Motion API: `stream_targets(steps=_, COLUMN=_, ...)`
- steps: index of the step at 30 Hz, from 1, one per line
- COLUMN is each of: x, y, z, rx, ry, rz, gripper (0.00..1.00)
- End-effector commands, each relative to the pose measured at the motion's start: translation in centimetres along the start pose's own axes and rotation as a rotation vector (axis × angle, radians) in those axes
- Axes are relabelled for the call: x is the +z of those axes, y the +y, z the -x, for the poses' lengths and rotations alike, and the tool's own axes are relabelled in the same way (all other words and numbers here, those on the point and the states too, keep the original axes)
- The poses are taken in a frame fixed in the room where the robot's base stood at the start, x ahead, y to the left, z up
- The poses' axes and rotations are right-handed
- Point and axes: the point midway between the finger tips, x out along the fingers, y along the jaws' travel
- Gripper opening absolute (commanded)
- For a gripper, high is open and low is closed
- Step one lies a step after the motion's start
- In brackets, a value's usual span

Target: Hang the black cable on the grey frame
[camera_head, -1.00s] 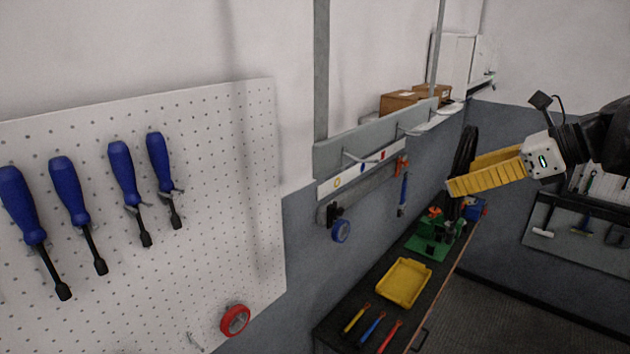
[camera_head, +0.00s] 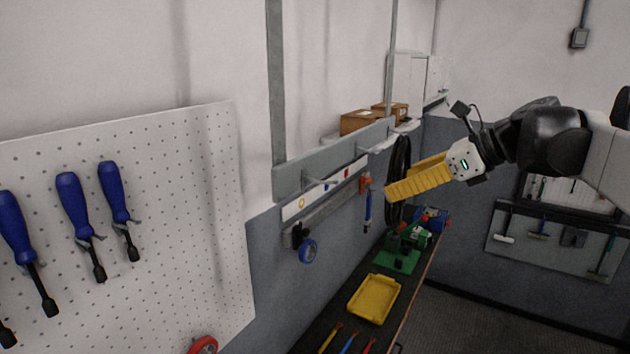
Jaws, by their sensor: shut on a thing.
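The black cable (camera_head: 405,158) is a coiled loop that hangs down just behind and left of the yellow fingers of my gripper (camera_head: 392,190). My gripper is shut on it; the fingers cover part of the loop. The grey frame (camera_head: 277,90) is on the wall to the left, with upright posts and a horizontal grey rail (camera_head: 292,182). Thin pegs stick out from the rail. The cable appears near the rail's far right end in the picture; I cannot tell the depth gap between them.
A workbench (camera_head: 325,325) below holds a yellow tray (camera_head: 374,299), a green machine (camera_head: 405,255) and several tools. A hammer (camera_head: 367,205) and a blue tape roll (camera_head: 308,251) hang under the rail. Boxes (camera_head: 362,121) stand on a shelf behind. A pegboard (camera_head: 190,240) is at left.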

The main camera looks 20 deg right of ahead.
Motion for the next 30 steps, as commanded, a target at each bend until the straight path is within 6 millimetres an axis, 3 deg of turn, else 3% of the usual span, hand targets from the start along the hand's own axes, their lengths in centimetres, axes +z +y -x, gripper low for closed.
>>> stream_targets(steps=23, x=2.5, y=0.0, z=-4.5, rx=0.001, ry=-0.001, rz=0.0, gripper=0.37)
stream_targets(steps=30, x=2.5, y=-0.1, z=-5.7, rx=0.0, ry=-0.001, rz=-0.001, gripper=0.37)
